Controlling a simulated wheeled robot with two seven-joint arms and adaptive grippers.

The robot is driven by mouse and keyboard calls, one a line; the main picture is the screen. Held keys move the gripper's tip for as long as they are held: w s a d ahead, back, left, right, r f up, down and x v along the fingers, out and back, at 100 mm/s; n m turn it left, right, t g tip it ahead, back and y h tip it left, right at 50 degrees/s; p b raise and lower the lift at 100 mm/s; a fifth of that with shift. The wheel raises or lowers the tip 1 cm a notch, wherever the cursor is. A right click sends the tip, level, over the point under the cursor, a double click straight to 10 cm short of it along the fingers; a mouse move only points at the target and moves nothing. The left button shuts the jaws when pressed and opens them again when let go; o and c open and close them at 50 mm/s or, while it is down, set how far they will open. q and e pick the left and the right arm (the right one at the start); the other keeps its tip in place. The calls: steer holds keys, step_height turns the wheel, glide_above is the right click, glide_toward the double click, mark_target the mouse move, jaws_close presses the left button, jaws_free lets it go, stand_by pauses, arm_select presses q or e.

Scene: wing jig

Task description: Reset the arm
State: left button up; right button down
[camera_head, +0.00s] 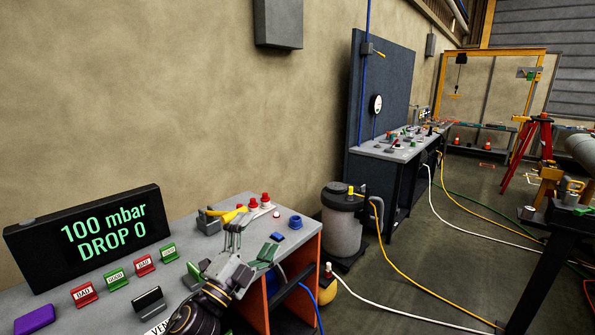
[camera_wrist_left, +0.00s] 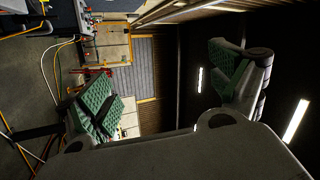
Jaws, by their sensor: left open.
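My left gripper (camera_head: 232,262) is above the grey bench (camera_head: 55,280) at the lower middle of the head view. Its fingers with green pads are spread apart. In the left wrist view the gripper (camera_wrist_left: 165,88) shows both green-padded fingers wide apart with nothing between them. The wrist is turned, so that view looks out across the hall, with the picture rolled on its side. My right gripper is in neither view.
A display (camera_head: 85,237) reads "100 mbar DROP 0". Red and green tags, including a green one (camera_head: 117,280), stand before it. A yellow-handled fitting (camera_head: 232,214) and red knobs (camera_head: 265,199) lie behind the gripper. A grey tank (camera_head: 343,230) stands right of the bench; hoses cross the floor.

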arm_select(q)
steer(key=s+a+f+n+g+y, duration=0.3)
steer(key=a+f+n+y, duration=0.35)
steer(key=f, duration=0.45)
steer(key=s+a+f+n+g+y, duration=0.35)
steer(key=a+f+n+y, duration=0.2)
steer(key=f+n, duration=0.4)
steer(key=s+a+f+n+g+h, duration=0.1)
steer(key=s+f+g, duration=0.5)
steer(key=s, duration=0.4)
steer(key=s+f+n+g, duration=0.1)
steer(key=s+f+g, duration=0.3)
steer(key=s+f, duration=0.45)
step_height(320, 180, down, 32)
steer(key=s, duration=0.2)
steer(key=s+a+f+g, duration=0.1)
steer(key=s+a+f, duration=0.2)
steer(key=s+f, duration=0.7)
steer(key=s+a+f+g, duration=0.1)
steer(key=s+a+f, duration=0.2)
steer(key=s+f, duration=0.7)
steer(key=shift+s+a+m, duration=0.15)
steer(key=shift+s+m, duration=0.15)
steer(key=shift+s, duration=0.9)
